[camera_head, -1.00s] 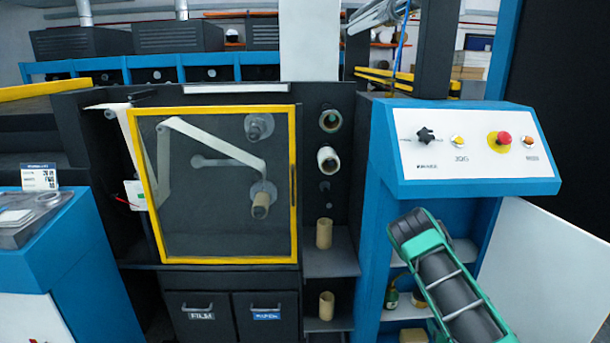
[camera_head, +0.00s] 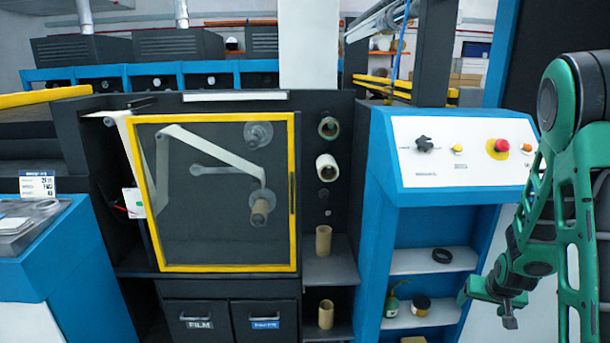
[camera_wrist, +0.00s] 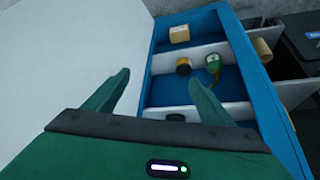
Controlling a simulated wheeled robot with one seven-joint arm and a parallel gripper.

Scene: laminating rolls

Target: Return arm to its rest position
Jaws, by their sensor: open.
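My gripper (camera_head: 488,302) is at the lower right of the head view, in front of the open blue cabinet's shelves. My green arm folds down to it from the right edge. In the wrist view my gripper (camera_wrist: 155,95) shows two green fingers spread apart with nothing between them. The blue cabinet (camera_wrist: 215,25) lies beyond the fingers, with a white panel (camera_wrist: 60,50) on the left.
The cabinet shelves hold a black ring (camera_head: 442,256), a green bottle (camera_head: 391,303) and a dark jar (camera_head: 420,305). The control panel (camera_head: 460,150) with a red button is above. The yellow-framed window (camera_head: 215,268) stands left. Cardboard cores (camera_head: 323,240) stand on the middle shelves.

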